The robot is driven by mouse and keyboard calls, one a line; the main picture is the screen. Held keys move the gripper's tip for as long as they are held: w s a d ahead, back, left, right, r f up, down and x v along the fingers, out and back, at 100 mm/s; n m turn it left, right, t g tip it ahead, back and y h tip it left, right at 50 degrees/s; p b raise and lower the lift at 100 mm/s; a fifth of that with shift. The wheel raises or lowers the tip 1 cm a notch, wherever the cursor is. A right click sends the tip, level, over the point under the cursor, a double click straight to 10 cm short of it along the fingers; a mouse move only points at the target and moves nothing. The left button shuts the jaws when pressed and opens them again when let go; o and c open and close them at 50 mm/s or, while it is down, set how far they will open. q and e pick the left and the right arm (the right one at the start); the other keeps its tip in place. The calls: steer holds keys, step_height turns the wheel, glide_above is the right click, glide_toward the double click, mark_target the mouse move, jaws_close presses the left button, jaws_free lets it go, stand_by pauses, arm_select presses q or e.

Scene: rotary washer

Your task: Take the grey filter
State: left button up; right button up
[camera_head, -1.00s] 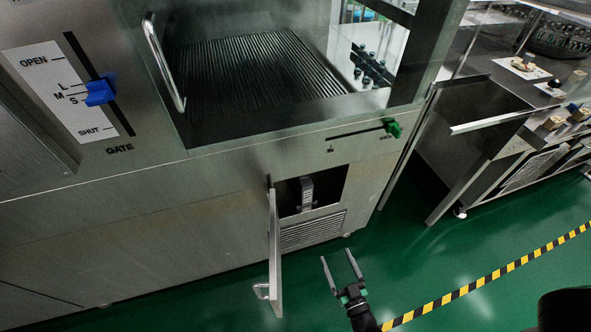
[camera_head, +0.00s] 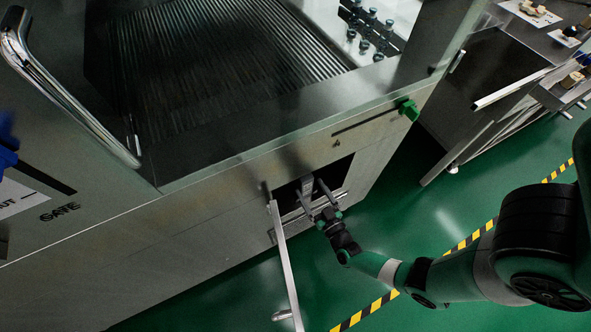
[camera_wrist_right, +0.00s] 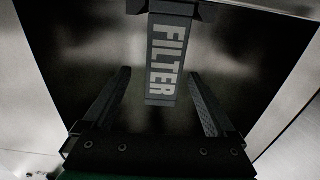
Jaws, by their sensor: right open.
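The grey filter (camera_wrist_right: 168,52) hangs in a dark opening in the front of the machine, with the word FILTER on its face. In the head view the filter (camera_head: 307,184) shows small inside the opening. My right gripper (camera_head: 315,193) is open at the mouth of the opening. In the right wrist view its fingers (camera_wrist_right: 162,98) stand apart, one on each side of the filter's lower end, with gaps to both. I cannot tell whether the fingertips are level with it in depth. My left gripper is not in view.
The hinged door (camera_head: 284,265) of the opening stands open, left of my right gripper. A green slider (camera_head: 408,109) sits above the opening. A chrome handle (camera_head: 70,90) is at upper left. Green floor with a yellow-black stripe (camera_head: 455,250) lies to the right.

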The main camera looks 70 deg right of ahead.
steer(key=shift+w+d+f, duration=0.15)
steer(key=shift+w+d, duration=0.2)
steer(key=shift+w, duration=0.05)
steer(key=b+x, duration=0.2)
steer(key=x, duration=0.3)
steer(key=shift+w+a+f+b, duration=0.1)
steer(key=shift+w+a+b, duration=0.1)
steer(key=shift+b, duration=0.15)
steer(key=shift+w+d, duration=0.2)
jaws_close()
